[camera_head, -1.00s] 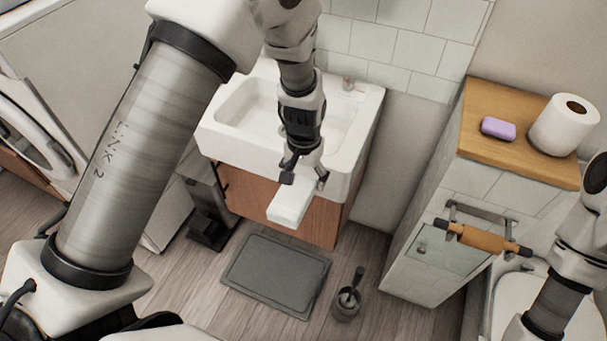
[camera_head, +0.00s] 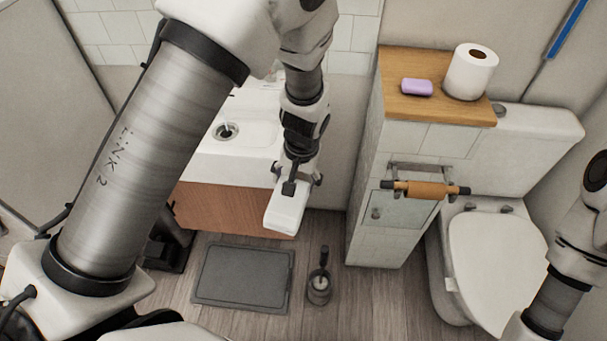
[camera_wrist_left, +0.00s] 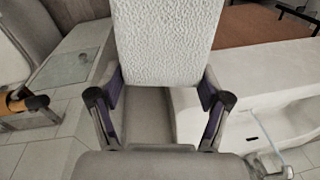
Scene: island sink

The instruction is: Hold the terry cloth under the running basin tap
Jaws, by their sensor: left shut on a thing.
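My left gripper (camera_head: 297,182) is shut on the white terry cloth (camera_head: 284,212), a flat, stiff-looking slab that points down and toward me. In the left wrist view the textured cloth (camera_wrist_left: 168,42) sits between the two fingers of the gripper (camera_wrist_left: 160,98). In the head view it hangs near the front right corner of the white basin (camera_head: 235,167), outside the bowl. The basin tap (camera_wrist_left: 272,166) shows at the lower right of the wrist view, with a thin pale stream by it. My arm largely hides the tap in the head view. My right gripper is out of view.
A tiled cabinet (camera_head: 365,225) with a wooden top stands right of the basin, carrying purple soap (camera_head: 417,87) and a paper roll (camera_head: 470,72). The toilet (camera_head: 495,265) is farther right. A grey mat (camera_head: 243,275) and a brush holder (camera_head: 319,288) are on the floor.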

